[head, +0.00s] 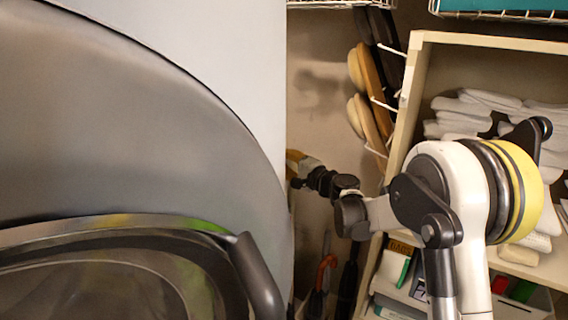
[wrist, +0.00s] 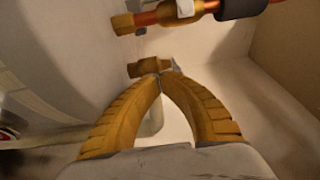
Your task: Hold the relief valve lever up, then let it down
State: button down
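In the wrist view, the two ridged yellow fingers of my gripper (wrist: 160,76) come together at their tips, with a gap between them lower down. A small brass fitting (wrist: 148,67) lies right at the tips, with a small grey piece (wrist: 176,66) at its right that may be the relief valve lever. I cannot tell whether the tips touch it, and nothing clear shows between them. In the head view my gripper (head: 297,166) is at the edge of a large grey body, which partly hides it. The valve does not show there.
A brass and copper pipe (wrist: 170,16) with a dark sleeve crosses above the fingers. A pale pipe (wrist: 155,118) runs below them. The large grey rounded body (head: 120,120) fills the left. A towel shelf (head: 490,40) stands right, with brushes (head: 372,85) hanging beside it.

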jog(key=shift+w+a, duration=0.2)
jog(key=shift+w, duration=0.05)
jog(key=shift+r, duration=0.1)
jog(key=shift+w+a+r+p, duration=0.2)
jog(key=shift+r+p, duration=0.3)
jog(key=shift+r, duration=0.4)
jog(key=shift+w+a+r+p, duration=0.15)
jog(key=shift+r+p, duration=0.4)
jog(key=shift+r, duration=0.4)
jog(key=shift+w+a+r+p, duration=0.2)
jog(key=shift+r+p, duration=0.3)
jog(key=shift+r, duration=0.4)
jog(key=shift+f, duration=0.1)
dwell(3.9)
